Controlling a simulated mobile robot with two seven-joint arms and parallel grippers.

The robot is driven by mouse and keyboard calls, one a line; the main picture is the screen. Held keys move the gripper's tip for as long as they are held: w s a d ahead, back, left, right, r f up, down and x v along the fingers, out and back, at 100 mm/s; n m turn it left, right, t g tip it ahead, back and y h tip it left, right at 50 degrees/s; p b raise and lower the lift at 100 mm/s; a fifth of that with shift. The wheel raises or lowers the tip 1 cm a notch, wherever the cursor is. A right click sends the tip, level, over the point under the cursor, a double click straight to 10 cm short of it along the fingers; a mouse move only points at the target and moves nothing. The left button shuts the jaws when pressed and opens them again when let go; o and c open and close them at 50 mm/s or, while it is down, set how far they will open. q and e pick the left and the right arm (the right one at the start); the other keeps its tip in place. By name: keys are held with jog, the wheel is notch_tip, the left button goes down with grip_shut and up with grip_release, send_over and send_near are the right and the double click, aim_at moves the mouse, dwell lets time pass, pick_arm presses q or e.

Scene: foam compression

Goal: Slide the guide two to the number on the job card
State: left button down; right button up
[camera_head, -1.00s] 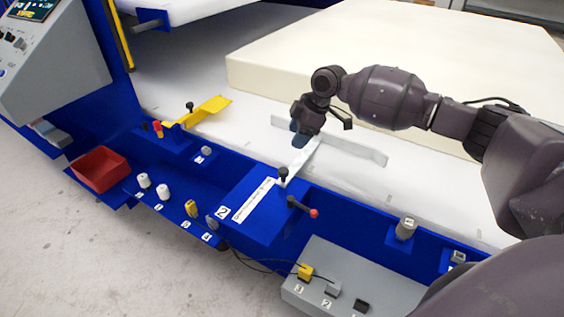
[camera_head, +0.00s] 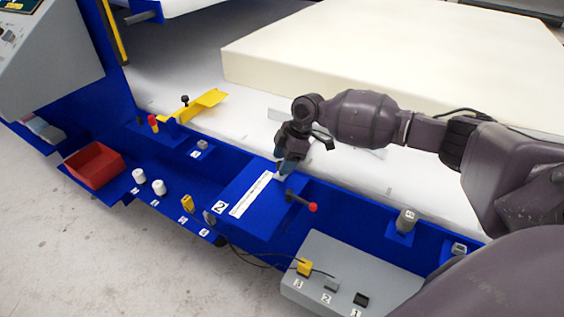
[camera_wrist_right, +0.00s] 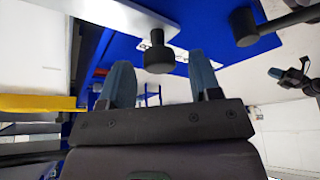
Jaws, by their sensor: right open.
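Guide two is a pale metal T-shaped guide (camera_head: 368,152) on the white bed, beside the blue block marked 2 (camera_head: 219,207). Its bar is largely hidden behind my right arm in the head view. A white scale strip (camera_head: 251,194) lies on the block. My right gripper (camera_head: 284,169) is low over the block's far end, pointing down. In the right wrist view, its blue fingers (camera_wrist_right: 162,78) are open, with the guide's black knob (camera_wrist_right: 158,54) ahead between their tips, not gripped. I see no readable job card. My left gripper is out of view.
A black lever with a red ball (camera_head: 312,207) stands close right of the gripper. A yellow guide (camera_head: 200,105) is to the left. A large cream foam block (camera_head: 390,60) lies behind. A red bin (camera_head: 94,166) and a grey connector box (camera_head: 345,275) are nearer.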

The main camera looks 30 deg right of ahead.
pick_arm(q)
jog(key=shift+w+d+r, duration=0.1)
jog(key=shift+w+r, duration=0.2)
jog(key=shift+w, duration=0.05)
pick_arm(e)
jog(key=shift+w+a+f, duration=0.1)
jog(key=shift+a+f, duration=0.1)
jog(key=shift+f, duration=0.25)
